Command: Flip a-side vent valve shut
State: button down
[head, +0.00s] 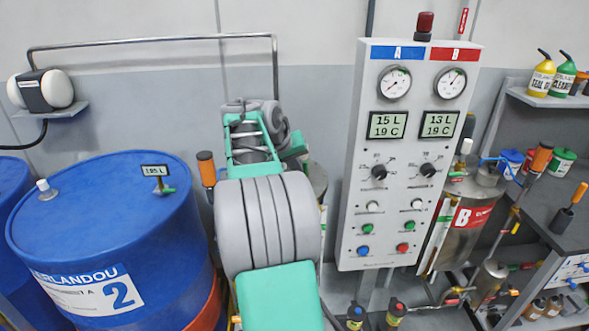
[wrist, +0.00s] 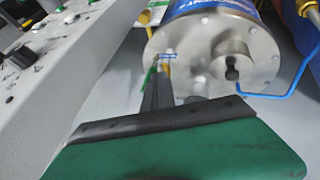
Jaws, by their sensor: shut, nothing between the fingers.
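In the wrist view my gripper (wrist: 158,88) is shut and empty, its dark fingers reaching over a steel tank lid (wrist: 205,62) with a blue band below its rim. A small valve with a blue piece on top (wrist: 166,55) and some brass shows right at the fingertips. A green piece (wrist: 148,79) shows just left of the fingers. The fingers hide part of the valve, so I cannot tell its lever's position or whether they touch it. In the head view my arm hides the gripper and most of the tank behind it (head: 318,181).
The control panel (head: 405,150) with A and B gauges stands close right of my arm. It also fills the left of the wrist view (wrist: 60,75). A blue drum (head: 110,230) stands left. A blue hose (wrist: 290,85) and black-knobbed fitting (wrist: 232,68) are on the lid's right.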

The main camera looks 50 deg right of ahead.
jog(key=shift+s+d+b, duration=0.15)
jog(key=shift+b, duration=0.15)
jog(key=s+d+f+t+y+b, duration=0.1)
jog(key=s+d+b, duration=0.2)
jog(key=s+d, duration=0.1)
jog(key=shift+s+d+f+m+t+y, duration=0.3)
jog(key=shift+s+d, duration=0.1)
jog(key=shift+s, duration=0.3)
dwell(0.3)
jog(key=shift+b, duration=0.3)
jog(key=shift+w+a+f, duration=0.3)
jog(key=shift+w+a, duration=0.2)
jog(key=shift+w, duration=0.05)
